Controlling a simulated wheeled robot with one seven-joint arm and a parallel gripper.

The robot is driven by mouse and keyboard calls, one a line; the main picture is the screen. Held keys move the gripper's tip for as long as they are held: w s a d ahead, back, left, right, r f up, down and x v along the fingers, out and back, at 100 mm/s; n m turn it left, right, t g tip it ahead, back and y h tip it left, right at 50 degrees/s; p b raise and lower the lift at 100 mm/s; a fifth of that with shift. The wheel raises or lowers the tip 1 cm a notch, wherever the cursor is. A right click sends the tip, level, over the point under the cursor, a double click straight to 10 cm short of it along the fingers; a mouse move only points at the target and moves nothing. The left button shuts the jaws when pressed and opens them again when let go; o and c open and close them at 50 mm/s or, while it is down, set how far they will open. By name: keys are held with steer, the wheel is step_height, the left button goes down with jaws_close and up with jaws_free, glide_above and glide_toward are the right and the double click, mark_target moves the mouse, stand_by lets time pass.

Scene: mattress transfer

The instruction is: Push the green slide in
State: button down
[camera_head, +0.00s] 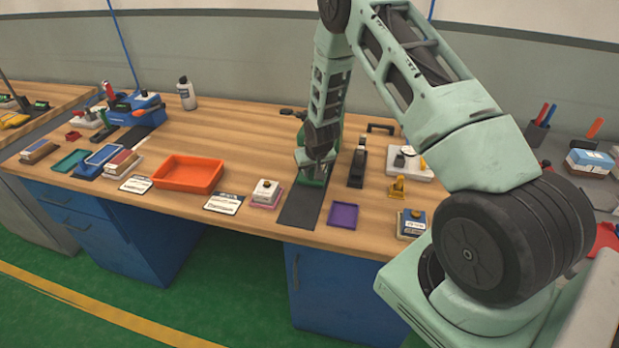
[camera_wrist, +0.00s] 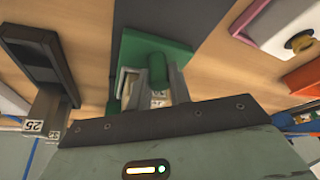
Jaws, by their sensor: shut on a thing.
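The green slide (camera_head: 313,181) sits at the back end of a dark strip on the bench, right of the middle. In the wrist view its flat green body (camera_wrist: 145,48) lies on the dark strip, with a rounded green knob (camera_wrist: 157,68) standing up from it. My gripper (camera_head: 318,160) is lowered onto it from above. In the wrist view my gripper (camera_wrist: 153,88) has its fingers around the green part, shut on it. The lower part of the slide is hidden by the fingers and wrist.
A black upright device (camera_head: 357,166) stands close right of my gripper; it shows in the wrist view (camera_wrist: 38,60) too. A white-and-pink block (camera_head: 265,193) and an orange tray (camera_head: 187,174) are to the left. A purple tray (camera_head: 343,215) lies front right. The dark strip (camera_head: 300,207) is bare in front.

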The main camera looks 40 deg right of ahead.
steer(key=shift+w+d, duration=0.15)
steer(key=shift+d, duration=0.05)
steer(key=c, duration=1.6)
jaws_free()
steer(key=shift+d, duration=0.1)
steer(key=shift+o, duration=0.2)
steer(key=b+v, duration=0.3)
steer(key=v, duration=1.4)
steer(key=shift+r, duration=0.2)
